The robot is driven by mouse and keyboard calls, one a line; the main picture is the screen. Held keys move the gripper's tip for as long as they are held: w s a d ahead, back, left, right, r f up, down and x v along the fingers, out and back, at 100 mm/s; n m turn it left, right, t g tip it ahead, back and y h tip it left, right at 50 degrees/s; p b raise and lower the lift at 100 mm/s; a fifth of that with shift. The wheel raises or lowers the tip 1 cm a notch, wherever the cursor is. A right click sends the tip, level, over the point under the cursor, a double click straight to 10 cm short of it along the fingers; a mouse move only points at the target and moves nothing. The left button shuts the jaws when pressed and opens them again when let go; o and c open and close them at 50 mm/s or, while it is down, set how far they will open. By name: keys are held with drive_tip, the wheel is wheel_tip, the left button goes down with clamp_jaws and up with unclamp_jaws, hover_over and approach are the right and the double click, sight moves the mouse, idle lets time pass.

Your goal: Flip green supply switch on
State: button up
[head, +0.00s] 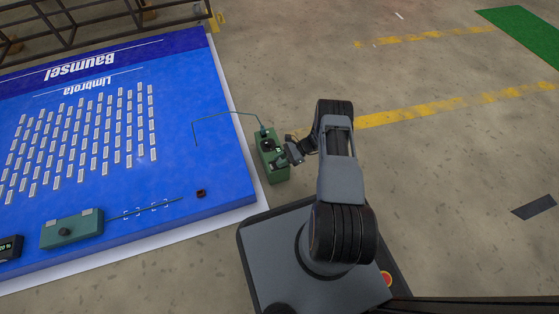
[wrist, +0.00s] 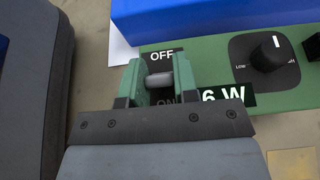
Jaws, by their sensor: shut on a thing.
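The green supply box (head: 268,149) stands on the floor by the blue panel's right edge, with a black dial on top. In the wrist view its green top (wrist: 215,68) carries an OFF label, a partly hidden ON label and a "6 W" label. A grey switch lever (wrist: 159,80) lies between OFF and ON; I cannot tell which way it is set. My gripper (wrist: 158,74) is shut on the lever, one finger on each side. In the head view my gripper (head: 282,160) is at the box's right side, and the lever is hidden.
The blue panel (head: 225,165) with rows of small white strips fills the left. A wire runs from the supply box to it. Another green box (head: 72,228) and a black display (head: 10,246) lie near its front edge.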

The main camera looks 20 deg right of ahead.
idle(0.4)
drive_tip(key=o, duration=0.9)
drive_tip(key=p+v, duration=0.2)
drive_tip(key=v, duration=1.1)
drive_tip(key=shift+d+r, duration=0.1)
drive_tip(key=shift+d, duration=0.25)
drive_tip(key=shift+r, duration=0.1)
